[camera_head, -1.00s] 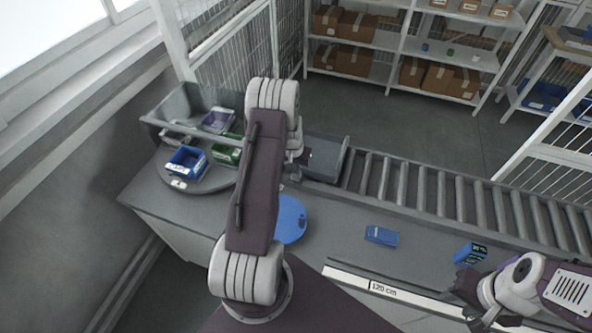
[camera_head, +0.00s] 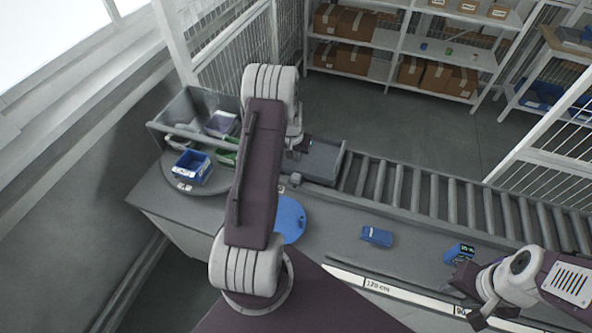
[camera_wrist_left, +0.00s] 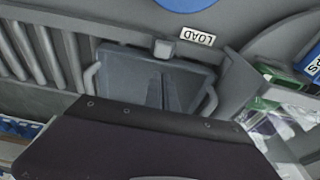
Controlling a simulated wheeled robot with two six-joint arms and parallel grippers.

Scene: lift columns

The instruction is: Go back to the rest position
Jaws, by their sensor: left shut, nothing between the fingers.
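My left arm rises through the middle of the head view and bends away over the bench. Its gripper (camera_head: 299,143) is mostly hidden behind the arm, near the grey tray (camera_head: 326,165) at the conveyor's end. In the left wrist view the two thin grey fingers (camera_wrist_left: 164,82) are together with nothing between them, seen against the tray (camera_wrist_left: 118,75). My right gripper (camera_head: 468,297) is low at the right, near the blue device with a dark screen (camera_head: 459,252). It appears to hold nothing, but its jaw opening is unclear.
A round platform (camera_head: 172,190) at the left carries a blue bin (camera_head: 193,168) and other small bins, partly hidden by my arm. A blue disc (camera_head: 290,220) and a blue item (camera_head: 377,236) lie on the bench. A roller conveyor (camera_head: 430,190) runs right. Shelves stand behind.

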